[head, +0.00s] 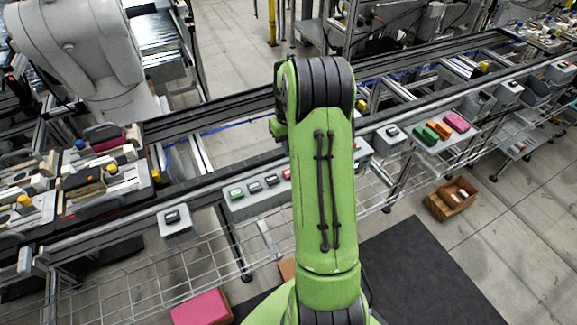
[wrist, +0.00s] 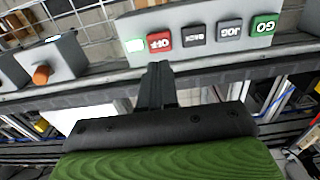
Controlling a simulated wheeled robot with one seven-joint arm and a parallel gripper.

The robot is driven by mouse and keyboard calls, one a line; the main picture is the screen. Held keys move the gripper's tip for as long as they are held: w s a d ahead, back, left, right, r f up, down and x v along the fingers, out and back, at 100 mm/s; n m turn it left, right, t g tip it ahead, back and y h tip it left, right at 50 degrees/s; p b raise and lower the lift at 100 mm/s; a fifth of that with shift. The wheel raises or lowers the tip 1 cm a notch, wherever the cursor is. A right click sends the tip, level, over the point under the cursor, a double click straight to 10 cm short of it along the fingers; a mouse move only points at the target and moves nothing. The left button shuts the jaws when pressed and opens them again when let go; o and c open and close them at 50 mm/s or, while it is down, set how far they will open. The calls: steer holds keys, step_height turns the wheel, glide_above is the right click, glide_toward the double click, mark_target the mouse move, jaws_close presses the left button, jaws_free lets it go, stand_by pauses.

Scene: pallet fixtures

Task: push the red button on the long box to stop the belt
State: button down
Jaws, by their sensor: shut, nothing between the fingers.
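The long grey box shows in the wrist view (wrist: 212,52), upside down, with a row of buttons. The red button (wrist: 159,41) reads OFF and sits between a lit pale-green piece (wrist: 134,45) and a grey BACK button (wrist: 195,35). My gripper (wrist: 157,68) is shut and empty, its tips just below the red button in the picture; I cannot tell whether they touch the box. In the head view the long box (head: 262,204) is on the belt's near side, with the red button (head: 287,173) at my arm's left edge. My arm hides the gripper there.
In the wrist view a grey box with an orange knob (wrist: 41,74) stands left of the long box. In the head view a small grey box (head: 177,224) is to the left, and the belt (head: 220,113) runs behind. Loaded trays (head: 105,205) stand at left.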

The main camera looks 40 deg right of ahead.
step_height(320, 180, down, 8)
steer(key=shift+b, duration=0.3)
